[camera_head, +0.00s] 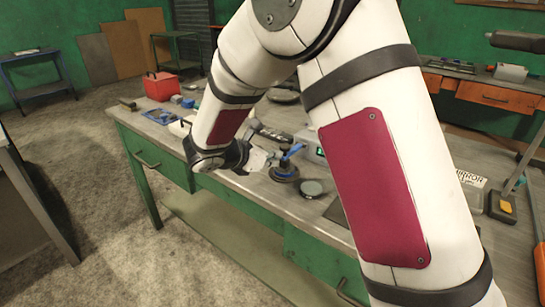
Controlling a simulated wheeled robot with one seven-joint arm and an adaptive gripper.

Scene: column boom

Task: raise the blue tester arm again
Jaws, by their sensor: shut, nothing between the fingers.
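The blue tester arm (292,152) is on the green workbench, in the middle of the picture. It shows as a small blue bar slanting up to the right above a round grey and blue base (284,173). Its exact angle is hard to tell at this size. My gripper (265,158) is just left of the tester, low over the bench top near its front edge. It is shut and holds nothing. I cannot tell whether its tips touch the blue arm. My own arm hides part of the bench behind and to the right.
A dark round disc (312,188) lies right of the tester. A small device with a green display (320,152) stands behind it. A red toolbox (161,86) and small blue items are at the bench's far left. A box lettered "MIRROR" (467,185) lies at the right.

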